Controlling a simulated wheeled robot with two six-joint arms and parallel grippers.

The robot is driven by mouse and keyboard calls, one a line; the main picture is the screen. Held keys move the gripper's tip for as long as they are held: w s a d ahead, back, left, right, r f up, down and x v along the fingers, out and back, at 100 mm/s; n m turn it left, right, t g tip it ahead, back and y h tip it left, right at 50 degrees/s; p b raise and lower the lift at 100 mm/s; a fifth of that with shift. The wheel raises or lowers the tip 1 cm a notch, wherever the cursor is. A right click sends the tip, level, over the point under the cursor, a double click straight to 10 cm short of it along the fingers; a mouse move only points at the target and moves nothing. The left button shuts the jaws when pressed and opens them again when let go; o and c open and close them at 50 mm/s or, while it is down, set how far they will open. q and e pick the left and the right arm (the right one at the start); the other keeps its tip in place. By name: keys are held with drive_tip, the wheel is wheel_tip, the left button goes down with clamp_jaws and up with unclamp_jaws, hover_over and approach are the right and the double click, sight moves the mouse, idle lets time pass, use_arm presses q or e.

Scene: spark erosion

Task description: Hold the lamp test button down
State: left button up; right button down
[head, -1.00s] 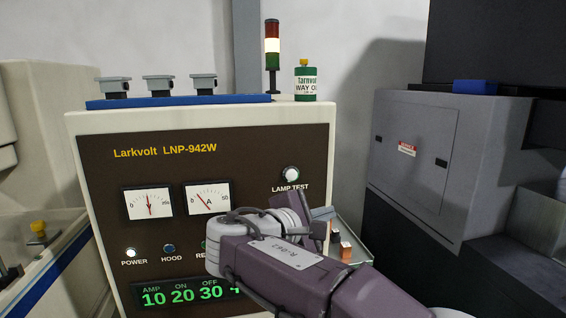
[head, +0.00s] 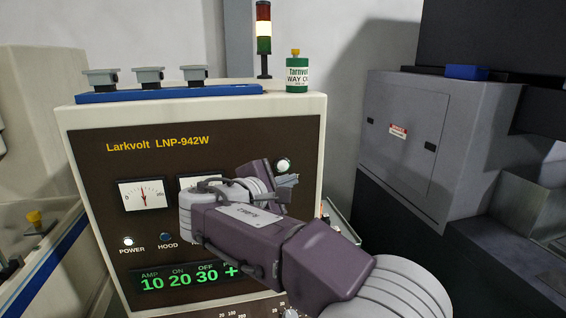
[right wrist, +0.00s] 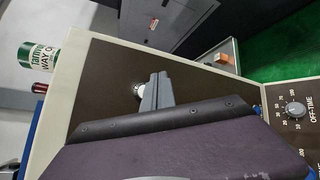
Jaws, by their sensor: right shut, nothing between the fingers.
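The round white lamp test button (head: 283,164) sits at the upper right of the dark Larkvolt panel (head: 245,140); my arm hides its label. My right gripper (head: 290,180) is shut and empty, its tips just below and in front of the button in the head view. In the right wrist view the shut grey fingers (right wrist: 156,92) reach toward the button (right wrist: 138,90) and partly cover it. I cannot tell whether the tips touch it or whether it is pressed in. My left gripper is out of view.
My right arm covers part of the right meter and the indicator row. A signal tower (head: 264,40) and a green way-oil bottle (head: 297,74) stand on the cabinet top. A grey electrical cabinet (head: 405,140) stands to the right.

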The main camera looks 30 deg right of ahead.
sight(282, 171)
drive_tip(key=w, duration=0.2)
drive_tip(key=w+d+p, duration=0.1)
drive_tip(key=w, duration=0.1)
drive_tip(key=shift+w+d, duration=0.2)
drive_tip(key=shift+a, duration=0.2)
drive_tip(key=shift+d, duration=0.2)
drive_tip(key=shift+a, duration=0.15)
drive_tip(key=shift+w+p, duration=0.1)
drive_tip(key=shift+p, duration=0.2)
idle(1.1)
drive_tip(key=shift+w, duration=0.35)
